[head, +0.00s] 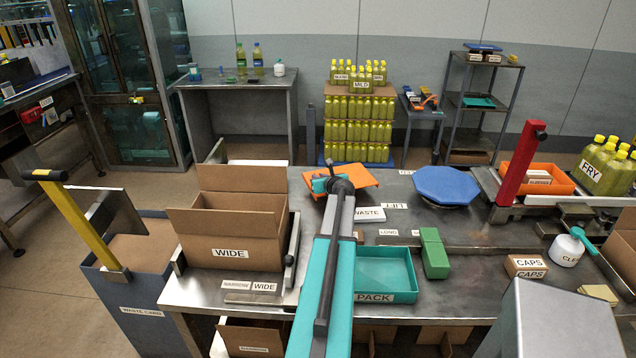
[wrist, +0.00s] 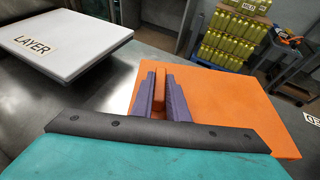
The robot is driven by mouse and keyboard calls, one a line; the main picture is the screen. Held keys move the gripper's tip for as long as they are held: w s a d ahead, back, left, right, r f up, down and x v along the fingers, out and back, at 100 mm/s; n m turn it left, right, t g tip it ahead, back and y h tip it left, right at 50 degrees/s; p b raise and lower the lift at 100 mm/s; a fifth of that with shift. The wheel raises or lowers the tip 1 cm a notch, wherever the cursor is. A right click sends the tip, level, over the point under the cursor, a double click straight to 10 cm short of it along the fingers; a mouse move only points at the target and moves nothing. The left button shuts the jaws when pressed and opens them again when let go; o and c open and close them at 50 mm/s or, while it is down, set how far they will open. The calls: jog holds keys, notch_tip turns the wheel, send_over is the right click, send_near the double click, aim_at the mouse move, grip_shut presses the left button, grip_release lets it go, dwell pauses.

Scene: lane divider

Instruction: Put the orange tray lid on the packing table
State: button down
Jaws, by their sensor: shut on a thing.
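The orange tray lid (head: 358,174) is a flat orange plate near the far edge of the steel packing table (head: 470,225) in the head view. My gripper (head: 330,184) is at its left part, partly hidden by my own arm. In the wrist view the purple fingers of my gripper (wrist: 159,92) are shut on an upright orange grip on the lid (wrist: 235,95). The lid lies roughly flat. I cannot tell whether it touches the table or hangs just above it.
A teal tray (head: 385,272) marked PACK, a green block (head: 434,254) and a blue octagonal plate (head: 446,184) sit on the table. An open WIDE carton (head: 232,252) stands left. A red post (head: 518,165) rises right. Bare steel lies between the plate and green block.

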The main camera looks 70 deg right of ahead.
jog(key=shift+w+d, duration=0.1)
jog(key=shift+w, duration=0.05)
jog(key=shift+w+d, duration=0.3)
jog(key=shift+w, duration=0.1)
jog(key=shift+w+d+f+p, duration=0.15)
jog(key=shift+f+p, duration=0.05)
jog(key=shift+p, duration=0.15)
jog(key=shift+f+p, duration=0.35)
jog(key=shift+f, duration=1.3)
jog(key=shift+f, duration=0.1)
jog(key=c, duration=1.7)
grip_release()
jog(key=shift+b+v, duration=1.4)
jog(key=shift+v, duration=4.75)
